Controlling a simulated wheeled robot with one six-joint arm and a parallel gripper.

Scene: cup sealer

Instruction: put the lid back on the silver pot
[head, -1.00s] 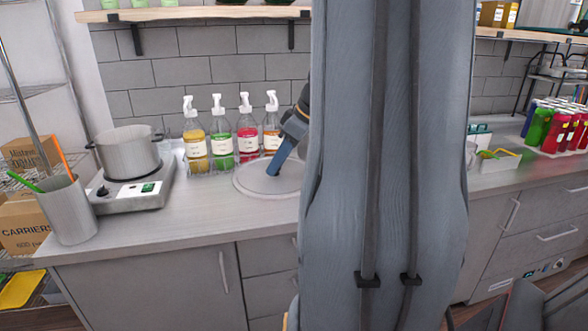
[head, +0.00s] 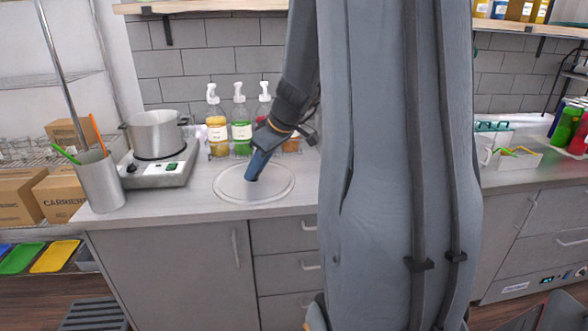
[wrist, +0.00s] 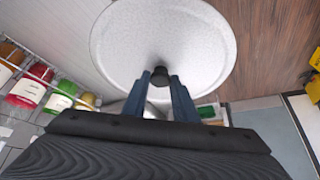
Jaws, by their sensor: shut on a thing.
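The silver pot (head: 156,138) stands open-topped on a hot plate (head: 160,174) at the left of the counter. The round pale lid (head: 228,192) is to the right of the pot, in front of the pump bottles. My gripper (head: 252,177) points down at the lid's middle. In the wrist view, my gripper (wrist: 161,78) has its two blue fingers shut on the lid's black knob, and the lid (wrist: 160,35) fills the upper middle. The lid overlaps both counter and floor there and appears raised off the counter. The lid's underside is hidden.
Pump bottles (head: 240,132) stand in a rack behind the lid. A grey cup (head: 100,182) with utensils is left of the hot plate. My arm hides the counter's middle. Counter between hot plate and lid is clear.

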